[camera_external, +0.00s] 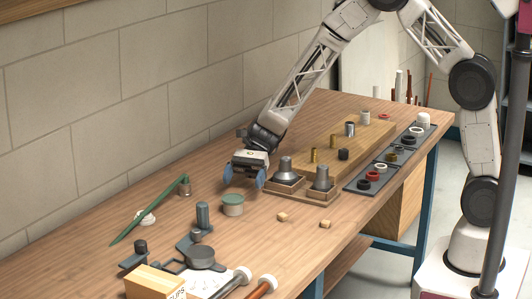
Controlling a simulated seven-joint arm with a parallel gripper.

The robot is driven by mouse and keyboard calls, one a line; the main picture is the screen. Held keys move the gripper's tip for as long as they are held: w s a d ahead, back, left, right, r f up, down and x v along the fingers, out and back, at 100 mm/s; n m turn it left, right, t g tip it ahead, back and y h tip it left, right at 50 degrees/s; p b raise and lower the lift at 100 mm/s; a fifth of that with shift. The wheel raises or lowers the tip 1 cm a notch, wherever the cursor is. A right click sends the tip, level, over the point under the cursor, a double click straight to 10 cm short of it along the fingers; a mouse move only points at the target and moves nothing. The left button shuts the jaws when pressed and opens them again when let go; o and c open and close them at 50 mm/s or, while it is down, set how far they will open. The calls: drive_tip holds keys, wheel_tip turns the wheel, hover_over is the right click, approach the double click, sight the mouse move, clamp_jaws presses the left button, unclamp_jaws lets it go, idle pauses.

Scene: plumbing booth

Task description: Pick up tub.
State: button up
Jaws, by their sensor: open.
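What looks like the tub (232,208) is a small round pale container with a green top. It stands upright on the wooden workbench, near the middle of the picture. My gripper (245,177) points down, with its two blue fingertips apart and nothing visible between them. In the picture it is just above and slightly right of the tub, apart from it. How far the fingers are from the tub in depth I cannot tell.
Small wooden blocks (282,216) lie in front. A green-handled tool (150,211) and dark cylindrical parts (202,216) are to the left. A dark strip (366,184) with rings lies at right.

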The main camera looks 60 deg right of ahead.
sight(236, 194)
drive_tip(key=shift+x, duration=1.3)
drive_tip(key=shift+f+x, duration=0.2)
drive_tip(key=shift+x, duration=2.4)
drive_tip(key=shift+w, duration=0.1)
drive_tip(key=c, duration=0.9)
